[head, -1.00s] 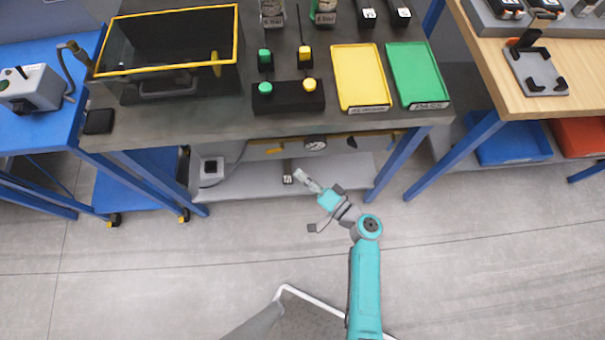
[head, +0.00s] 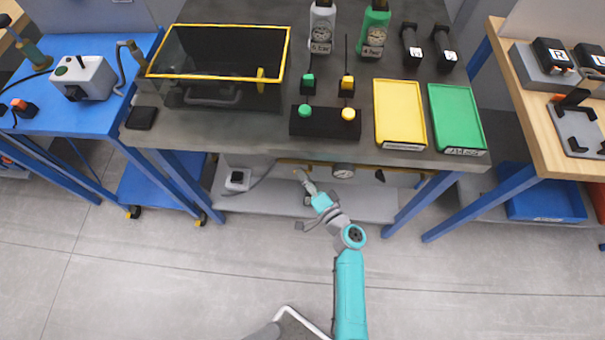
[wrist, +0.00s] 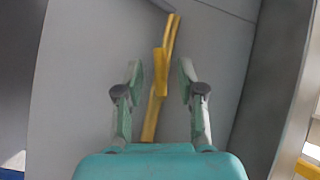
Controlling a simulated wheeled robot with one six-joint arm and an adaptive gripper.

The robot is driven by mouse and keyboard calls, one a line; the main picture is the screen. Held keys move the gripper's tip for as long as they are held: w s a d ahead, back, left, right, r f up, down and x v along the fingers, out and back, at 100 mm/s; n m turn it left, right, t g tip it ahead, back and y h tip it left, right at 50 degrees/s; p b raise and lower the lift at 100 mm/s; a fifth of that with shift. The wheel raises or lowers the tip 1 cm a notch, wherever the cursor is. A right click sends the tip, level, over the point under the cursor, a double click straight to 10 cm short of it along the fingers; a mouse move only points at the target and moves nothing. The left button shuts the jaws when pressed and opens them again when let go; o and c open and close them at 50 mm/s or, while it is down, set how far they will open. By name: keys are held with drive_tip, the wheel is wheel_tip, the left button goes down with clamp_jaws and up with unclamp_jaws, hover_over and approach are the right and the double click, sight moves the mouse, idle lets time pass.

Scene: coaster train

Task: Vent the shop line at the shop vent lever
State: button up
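Under the dark bench, a yellow pipe (head: 292,162) with a round gauge (head: 343,170) runs above the lower shelf. My gripper (head: 305,182) reaches under the bench edge, close to this pipe. In the wrist view, my gripper (wrist: 160,78) is open, with a finger on each side of a yellow bar (wrist: 160,65) with a wider part. Gaps show between the bar and both fingers. I cannot tell whether this bar is the shop vent lever or how far beyond the fingertips it lies. No lever label is readable.
The grey lower shelf (head: 350,205) lies below the pipe, with a white box (head: 237,180) at left. The bench top (head: 230,125) overhangs my gripper. A blue bench leg (head: 415,205) stands to the right.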

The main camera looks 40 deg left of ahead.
drive_tip(key=shift+w+a, duration=0.2)
drive_tip(key=shift+a, duration=0.4)
clamp_jaws()
drive_tip(key=shift+r+m+y, duration=0.15)
drive_tip(key=shift+m+y, duration=0.35)
drive_tip(key=shift+m, duration=0.2)
unclamp_jaws()
